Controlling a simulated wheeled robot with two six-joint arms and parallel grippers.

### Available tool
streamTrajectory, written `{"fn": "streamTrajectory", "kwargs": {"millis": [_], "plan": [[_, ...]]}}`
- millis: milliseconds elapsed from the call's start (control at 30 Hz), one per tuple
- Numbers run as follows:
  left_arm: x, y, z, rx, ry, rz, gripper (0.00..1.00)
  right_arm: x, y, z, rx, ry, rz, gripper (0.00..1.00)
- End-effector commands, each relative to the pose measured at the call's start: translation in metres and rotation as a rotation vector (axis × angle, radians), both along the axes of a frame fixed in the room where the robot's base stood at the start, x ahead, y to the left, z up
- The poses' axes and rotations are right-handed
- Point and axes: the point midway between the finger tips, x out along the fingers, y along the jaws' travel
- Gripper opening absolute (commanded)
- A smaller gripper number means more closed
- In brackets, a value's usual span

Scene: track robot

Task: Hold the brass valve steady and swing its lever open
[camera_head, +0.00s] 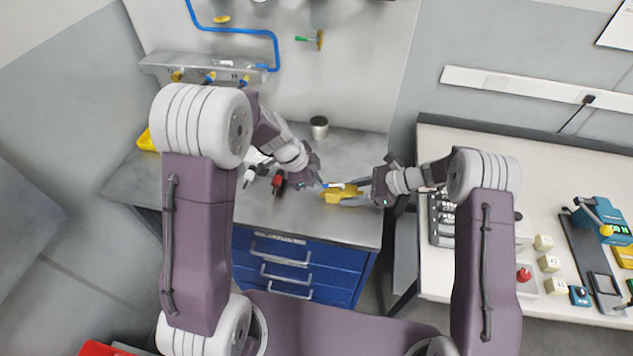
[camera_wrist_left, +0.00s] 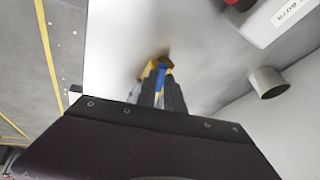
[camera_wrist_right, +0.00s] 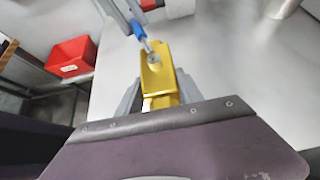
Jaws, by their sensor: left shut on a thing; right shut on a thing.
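The brass valve (camera_head: 342,196) is just above the front part of the steel bench in the head view. My right gripper (camera_head: 368,190) is shut on the valve body from the right. In the right wrist view the valve (camera_wrist_right: 157,75) sits between my right fingers, with its lever nut on top. The lever's blue sleeve (camera_wrist_right: 138,30) points away from my right gripper, roughly along the body and slightly left. My left gripper (camera_head: 319,184) is shut on the lever end. The left wrist view shows the blue sleeve (camera_wrist_left: 161,76) between its close fingers, partly hidden.
A metal cup (camera_head: 319,128) stands farther back on the steel bench (camera_head: 355,150). A red-ended item (camera_head: 278,181) and a white-ended item (camera_head: 249,177) lie left of my left gripper. A pipe rack (camera_head: 190,65) is behind. A white table (camera_head: 480,280) with devices stands right.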

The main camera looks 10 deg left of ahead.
Motion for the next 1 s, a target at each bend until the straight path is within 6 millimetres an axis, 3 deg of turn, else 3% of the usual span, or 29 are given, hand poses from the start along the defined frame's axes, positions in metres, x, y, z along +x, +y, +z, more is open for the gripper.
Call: {"fn": "streamTrajectory", "kwargs": {"millis": [500,867,900,967,1000], "plan": [[-0.0011,-0.0007,-0.0011,-0.002,0.004,-0.008,0.00,-0.0012,-0.0009,-0.0038,-0.007,0.004,0.000,0.00],[0.0057,0.0007,-0.0014,-0.003,-0.002,-0.111,0.00,-0.0011,-0.0006,-0.0034,-0.006,0.004,0.000,0.00],[0.0057,0.0007,-0.0014,-0.003,-0.002,-0.111,0.15,-0.0010,-0.0006,-0.0034,-0.006,0.004,0.000,0.00],[0.0058,0.0008,-0.0013,-0.003,-0.003,-0.111,0.32,-0.0010,-0.0006,-0.0034,-0.006,0.003,0.001,0.00],[0.0060,0.0008,-0.0013,-0.003,-0.003,-0.110,0.35,-0.0010,-0.0006,-0.0034,-0.006,0.003,0.001,0.00]]}}
